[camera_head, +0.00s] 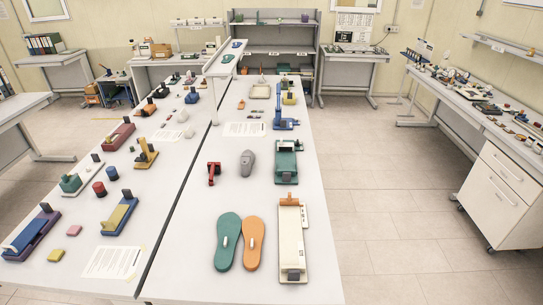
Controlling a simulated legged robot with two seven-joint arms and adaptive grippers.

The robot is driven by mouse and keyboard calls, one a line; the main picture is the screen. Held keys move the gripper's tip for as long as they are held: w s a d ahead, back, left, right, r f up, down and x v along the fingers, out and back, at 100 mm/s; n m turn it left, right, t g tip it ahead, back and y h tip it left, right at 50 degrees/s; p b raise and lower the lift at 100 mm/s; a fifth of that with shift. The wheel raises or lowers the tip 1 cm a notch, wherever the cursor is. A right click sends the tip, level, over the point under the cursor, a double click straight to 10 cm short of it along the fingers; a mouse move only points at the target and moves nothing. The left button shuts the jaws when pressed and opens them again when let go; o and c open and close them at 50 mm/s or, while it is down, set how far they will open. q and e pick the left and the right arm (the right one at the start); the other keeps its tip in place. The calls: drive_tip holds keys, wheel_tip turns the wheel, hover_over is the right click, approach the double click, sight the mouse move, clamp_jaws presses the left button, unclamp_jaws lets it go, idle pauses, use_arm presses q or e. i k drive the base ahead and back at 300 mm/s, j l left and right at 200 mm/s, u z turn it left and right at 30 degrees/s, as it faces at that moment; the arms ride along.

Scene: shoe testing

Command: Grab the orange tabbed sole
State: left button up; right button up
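The orange sole (254,254) lies flat on the right-hand white table near its front. A small pale tab stands up from its middle. A teal sole (225,258) with a similar pale tab lies close along its left side; I cannot tell whether the two touch. Both soles point away from me. Neither of my grippers is in view.
A cream device with an orange end (291,247) stands just right of the orange sole. Behind are a grey object (247,163), a red clamp (213,173) and a teal device (286,164). The table (190,265) is bare left of the soles.

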sight(252, 226)
drive_tip(key=i+l+u, duration=0.1)
drive_tip(key=l, duration=0.35)
drive_tip(key=i+l, duration=0.1)
drive_tip(key=l, duration=0.3)
drive_tip(key=l+u, duration=0.15)
drive_tip(key=l, duration=0.3)
drive_tip(key=i, duration=0.05)
